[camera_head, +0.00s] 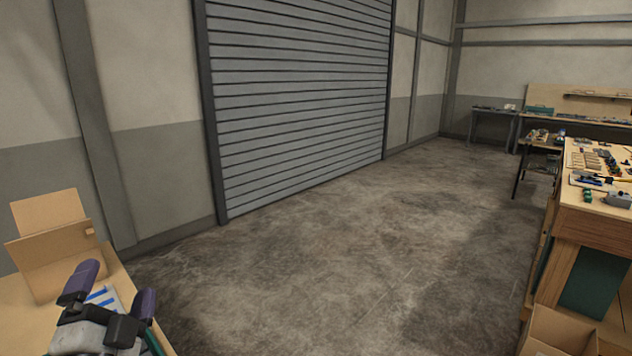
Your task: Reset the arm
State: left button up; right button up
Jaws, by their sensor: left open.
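My left gripper (112,290) shows at the bottom left of the head view. Its two purple-tipped fingers stand apart, with nothing seen held between them. It is above a wooden table (38,322), in front of an open cardboard box (52,252). A white and blue item (103,296) shows behind and between the fingers; I cannot tell what it is. Most of my left arm is out of the frame. My right gripper is not in view.
A workbench (592,220) with several small parts stands at the right, with a cardboard box (560,335) below it. More tables (490,112) stand at the far right. The concrete floor (340,260) between is clear.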

pick_arm(q)
jog(key=s+d+f+n+g+p, duration=0.2)
jog(key=s+f+n+g+p, duration=0.45)
jog(key=g+p, duration=0.45)
jog(key=s+d+n+g+h+p, duration=0.1)
jog(key=s+g+p, duration=0.3)
jog(key=s+p, duration=0.8)
jog(key=s+d+n+g+h+p, duration=0.2)
jog(key=s+d+g+p, duration=0.2)
jog(key=s+p, duration=0.9)
jog(key=shift+d+r+p, duration=0.15)
jog(key=shift+r+p, duration=0.2)
jog(key=shift+p, duration=0.8)
